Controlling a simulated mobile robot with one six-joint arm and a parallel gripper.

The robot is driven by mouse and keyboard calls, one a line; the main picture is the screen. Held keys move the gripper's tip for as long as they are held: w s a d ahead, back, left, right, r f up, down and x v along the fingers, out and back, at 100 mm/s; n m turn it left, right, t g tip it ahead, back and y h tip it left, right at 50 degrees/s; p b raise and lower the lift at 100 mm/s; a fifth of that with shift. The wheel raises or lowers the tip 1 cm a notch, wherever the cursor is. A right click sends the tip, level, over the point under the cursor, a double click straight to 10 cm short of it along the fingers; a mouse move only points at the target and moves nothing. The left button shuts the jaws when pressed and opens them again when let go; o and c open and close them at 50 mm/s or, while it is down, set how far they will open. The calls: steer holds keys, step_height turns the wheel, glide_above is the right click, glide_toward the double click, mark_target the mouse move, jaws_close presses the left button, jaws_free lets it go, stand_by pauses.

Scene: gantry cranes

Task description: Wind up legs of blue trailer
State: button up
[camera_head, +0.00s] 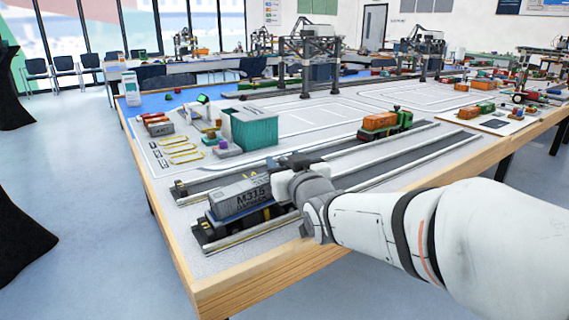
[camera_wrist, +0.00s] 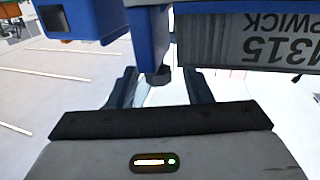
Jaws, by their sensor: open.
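The blue trailer shows in the wrist view as a blue frame (camera_wrist: 148,38) with a blue block (camera_wrist: 88,18) to its left. A blue upright part ends in a small dark grey tip (camera_wrist: 158,76). My gripper (camera_wrist: 161,88) is open, with one dark finger on each side of this tip; I cannot tell whether either finger touches it. A grey container marked M315 (camera_wrist: 270,40) appears upside down at the upper right. In the head view, the same container (camera_head: 240,196) is at the table's near left, with my gripper (camera_head: 288,181) at its right end. My arm hides part of the trailer there.
A green locomotive (camera_head: 405,117) with an orange container (camera_head: 379,122) stands on a track farther back. A teal container (camera_head: 255,128) and small items stand behind the M315 container. Gantry cranes (camera_head: 308,62) rise beyond. The wooden table edge (camera_head: 245,277) is close in front.

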steer(key=shift+w+a, duration=0.2)
steer(key=shift+w, duration=0.4)
steer(key=c, duration=0.9)
steer(key=shift+a, duration=0.3)
steer(key=shift+c, duration=0.4)
steer(key=shift+d, duration=0.3)
jaws_close()
